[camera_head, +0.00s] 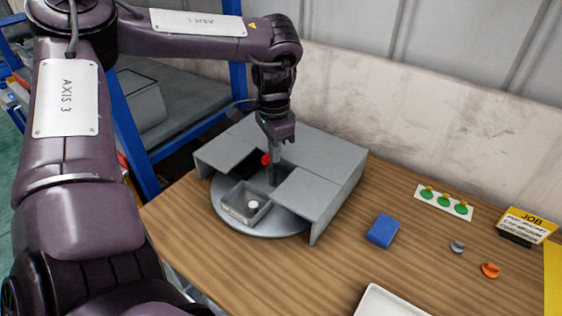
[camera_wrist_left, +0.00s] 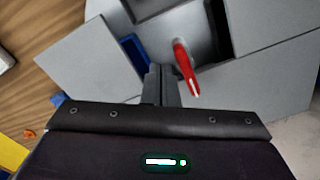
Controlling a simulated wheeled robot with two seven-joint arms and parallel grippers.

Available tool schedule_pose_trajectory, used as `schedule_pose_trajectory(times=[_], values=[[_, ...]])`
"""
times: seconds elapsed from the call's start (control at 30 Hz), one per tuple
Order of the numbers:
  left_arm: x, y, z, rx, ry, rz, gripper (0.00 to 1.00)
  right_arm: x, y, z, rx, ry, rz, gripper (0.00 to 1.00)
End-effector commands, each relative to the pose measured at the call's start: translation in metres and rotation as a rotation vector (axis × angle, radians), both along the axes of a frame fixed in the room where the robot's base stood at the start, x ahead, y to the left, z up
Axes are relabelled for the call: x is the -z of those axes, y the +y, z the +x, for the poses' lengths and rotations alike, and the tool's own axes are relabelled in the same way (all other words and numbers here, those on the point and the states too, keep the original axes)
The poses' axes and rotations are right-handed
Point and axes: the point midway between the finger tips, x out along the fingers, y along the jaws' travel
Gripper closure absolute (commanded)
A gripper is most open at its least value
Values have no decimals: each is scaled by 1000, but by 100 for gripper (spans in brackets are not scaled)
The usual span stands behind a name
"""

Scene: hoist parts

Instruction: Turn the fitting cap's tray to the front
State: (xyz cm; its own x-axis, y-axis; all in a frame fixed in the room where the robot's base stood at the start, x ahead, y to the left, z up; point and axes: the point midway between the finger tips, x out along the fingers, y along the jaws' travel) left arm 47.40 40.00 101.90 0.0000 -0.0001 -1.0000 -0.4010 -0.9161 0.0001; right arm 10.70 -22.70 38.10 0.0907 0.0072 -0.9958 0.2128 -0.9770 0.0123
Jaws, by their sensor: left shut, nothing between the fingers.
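A round grey turntable (camera_head: 262,222) sits under a grey cover (camera_head: 320,160) with an open gap at its front. One grey tray (camera_head: 232,212) shows in the gap, with a small white round part (camera_head: 252,205) in it. A red-tipped handle (camera_head: 266,159) stands near the middle; it also shows in the left wrist view (camera_wrist_left: 187,70). My left gripper (camera_head: 272,180) is shut and empty, pointing down into the gap beside the red handle. Its fingers show in the wrist view (camera_wrist_left: 161,85). Other trays are mostly hidden by the cover. My right gripper is out of view.
On the wooden table (camera_head: 375,270) lie a blue block (camera_head: 382,231), a grey piece (camera_head: 457,246), an orange piece (camera_head: 490,270), a card with green dots (camera_head: 443,202) and a yellow job sign (camera_head: 527,224). A white tray (camera_head: 388,302) is at the front edge. A wall stands behind.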

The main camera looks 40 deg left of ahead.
Motion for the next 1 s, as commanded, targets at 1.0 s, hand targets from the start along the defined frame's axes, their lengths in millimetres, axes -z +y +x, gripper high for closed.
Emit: schedule_pose_trajectory(times=[1.0], values=[[24, 0, 0, 0, 0, 0, 100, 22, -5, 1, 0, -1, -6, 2]])
